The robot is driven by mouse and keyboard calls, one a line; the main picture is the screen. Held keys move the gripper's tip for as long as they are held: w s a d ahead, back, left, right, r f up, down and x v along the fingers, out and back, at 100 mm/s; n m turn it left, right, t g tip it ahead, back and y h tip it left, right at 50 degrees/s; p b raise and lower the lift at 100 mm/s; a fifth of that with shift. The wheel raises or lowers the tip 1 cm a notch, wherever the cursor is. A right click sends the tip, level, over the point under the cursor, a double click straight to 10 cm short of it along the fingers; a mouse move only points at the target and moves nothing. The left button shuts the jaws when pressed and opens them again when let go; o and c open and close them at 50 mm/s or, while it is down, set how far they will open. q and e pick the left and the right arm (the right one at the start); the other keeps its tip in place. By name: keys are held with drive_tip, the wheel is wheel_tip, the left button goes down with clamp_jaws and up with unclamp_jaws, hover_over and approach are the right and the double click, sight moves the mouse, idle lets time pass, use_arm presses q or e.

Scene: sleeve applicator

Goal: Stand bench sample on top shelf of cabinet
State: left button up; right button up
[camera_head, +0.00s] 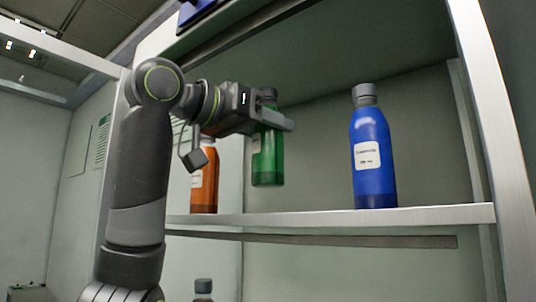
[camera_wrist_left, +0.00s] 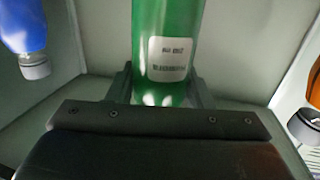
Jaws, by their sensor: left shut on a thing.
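The bench sample appears to be a green bottle (camera_head: 268,158) with a grey cap and a white label. My left gripper (camera_head: 274,122) is shut on its upper part, below the cap. The bottle is upright, and its base is above the level of the shelf board (camera_head: 320,218), between an orange bottle and a blue bottle. In the left wrist view the green bottle (camera_wrist_left: 168,20) shows upside down between the fingers, with its label facing the camera. The cabinet (camera_head: 505,150) has a pale metal frame. My right gripper is not in view.
The blue bottle (camera_head: 371,150) stands on the shelf to the right. The orange bottle (camera_head: 204,185) stands to the left, partly behind my wrist. Shelf room is free between them. A dark bottle cap (camera_head: 203,286) shows lower down. The cabinet's metal uprights flank the opening.

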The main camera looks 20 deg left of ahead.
sight(257, 149)
use_arm(q)
drive_tip(key=shift+w+f, duration=0.1)
drive_tip(key=shift+f, duration=0.15)
drive_tip(key=f, duration=0.2)
drive_tip(key=shift+s+d+f, duration=0.1)
drive_tip(key=shift+s+f, duration=0.1)
drive_tip(key=shift+f, duration=0.65)
drive_tip(key=shift+w, duration=0.1)
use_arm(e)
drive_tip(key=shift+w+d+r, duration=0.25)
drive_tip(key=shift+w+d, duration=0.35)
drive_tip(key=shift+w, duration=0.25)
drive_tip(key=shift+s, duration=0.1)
use_arm(q)
drive_tip(key=shift+f, duration=0.1)
drive_tip(key=o, duration=1.2)
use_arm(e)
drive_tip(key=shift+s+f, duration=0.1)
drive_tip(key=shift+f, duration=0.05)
